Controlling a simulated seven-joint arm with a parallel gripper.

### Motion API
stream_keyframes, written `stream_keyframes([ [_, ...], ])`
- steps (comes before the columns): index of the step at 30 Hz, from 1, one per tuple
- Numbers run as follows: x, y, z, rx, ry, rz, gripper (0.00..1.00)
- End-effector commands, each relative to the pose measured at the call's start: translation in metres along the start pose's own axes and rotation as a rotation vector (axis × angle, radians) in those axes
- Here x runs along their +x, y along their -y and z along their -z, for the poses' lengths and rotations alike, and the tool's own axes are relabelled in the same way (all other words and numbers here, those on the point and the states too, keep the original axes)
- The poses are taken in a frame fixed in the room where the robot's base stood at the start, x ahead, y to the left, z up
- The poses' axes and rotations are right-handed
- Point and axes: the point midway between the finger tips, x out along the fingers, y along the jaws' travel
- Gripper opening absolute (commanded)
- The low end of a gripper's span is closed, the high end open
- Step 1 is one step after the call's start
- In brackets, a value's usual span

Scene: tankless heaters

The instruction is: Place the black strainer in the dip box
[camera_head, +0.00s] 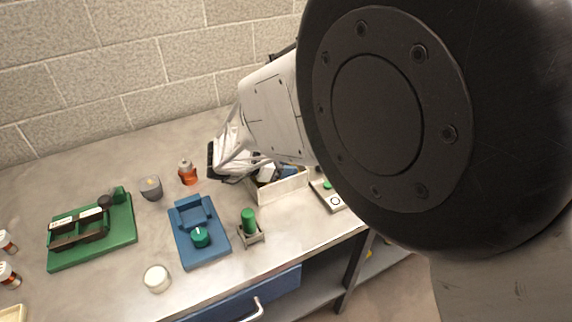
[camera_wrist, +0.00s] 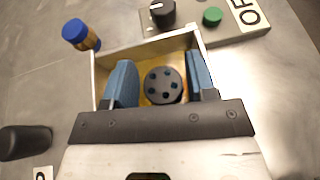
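The dip box is a cream, open-topped box (camera_wrist: 150,46) with a yellowish inside; in the head view its front wall (camera_head: 283,188) shows near the table's right front edge. The black strainer (camera_wrist: 164,86), a round dark disc with several holes, shows inside the box outline in the wrist view. My gripper (camera_wrist: 160,66) points down over the box with one blue finger on each side of the strainer. Narrow gaps show between the fingers and the strainer, so the gripper looks open. In the head view my arm hides most of the gripper and the strainer.
A blue-capped bottle (camera_wrist: 79,35) stands by the box, and a control panel (camera_wrist: 228,20) with a black knob and green button lies beyond it. In the head view, a green-handled tool (camera_head: 249,222), blue fixture (camera_head: 199,240) and green fixture (camera_head: 95,240) lie left of the box.

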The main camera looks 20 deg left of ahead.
Motion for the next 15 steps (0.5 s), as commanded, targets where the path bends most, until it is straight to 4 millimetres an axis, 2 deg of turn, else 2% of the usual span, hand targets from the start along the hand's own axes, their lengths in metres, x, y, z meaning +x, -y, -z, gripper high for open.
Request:
stream_keyframes([
  [9, -0.0004, 0.0001, -0.0011, 0.000, 0.000, 0.000, 0.51],
  [15, -0.0037, 0.0001, -0.0090, 0.002, 0.000, 0.000, 0.51],
])
